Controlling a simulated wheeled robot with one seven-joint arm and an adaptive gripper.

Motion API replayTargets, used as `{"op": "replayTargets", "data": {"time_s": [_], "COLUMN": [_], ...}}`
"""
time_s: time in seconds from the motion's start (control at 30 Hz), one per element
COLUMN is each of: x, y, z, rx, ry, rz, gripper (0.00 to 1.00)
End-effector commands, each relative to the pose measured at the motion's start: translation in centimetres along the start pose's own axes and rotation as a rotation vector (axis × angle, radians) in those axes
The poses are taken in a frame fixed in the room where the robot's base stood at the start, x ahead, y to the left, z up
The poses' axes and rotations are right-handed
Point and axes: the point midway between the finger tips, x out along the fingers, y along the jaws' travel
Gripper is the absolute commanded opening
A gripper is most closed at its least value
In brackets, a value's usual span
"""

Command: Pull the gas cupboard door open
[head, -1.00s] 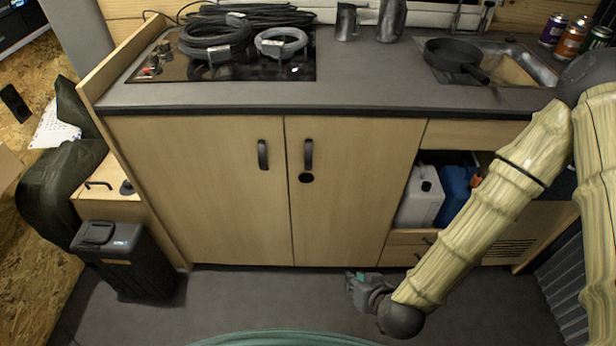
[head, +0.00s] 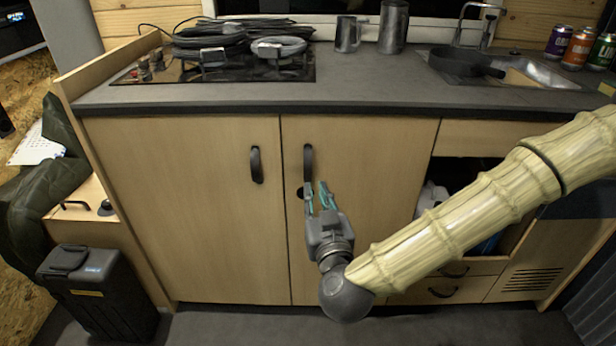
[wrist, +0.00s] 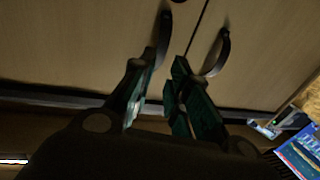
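The cabinet has a left door (head: 200,210) and a right door (head: 355,200), both pale wood and shut. Which one is the gas cupboard is not labelled. The left door's handle (head: 257,165) is similar. My gripper (head: 318,192) is open and empty in front of the right door, its tips just below that handle. In the wrist view, the right door's handle (wrist: 164,40) lies just beyond the fingers (wrist: 155,90); contact is not visible.
The dark worktop (head: 400,98) overhangs the doors above my gripper. An open niche and drawers (head: 440,290) are to the right, partly behind my arm. Floor in front of the doors is clear.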

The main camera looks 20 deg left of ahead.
Motion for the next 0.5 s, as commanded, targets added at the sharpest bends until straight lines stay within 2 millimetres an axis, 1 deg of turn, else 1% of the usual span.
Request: {"op": "replayTargets", "data": {"time_s": [0.17,0.5], "x": [2.2,7.6], "y": [0.1,0.1], "z": [0.1,0.2], "rx": [0.001,0.002], "ry": [0.0,-0.001], "rz": [0.003,0.001], "gripper": [0.17,0.17]}}
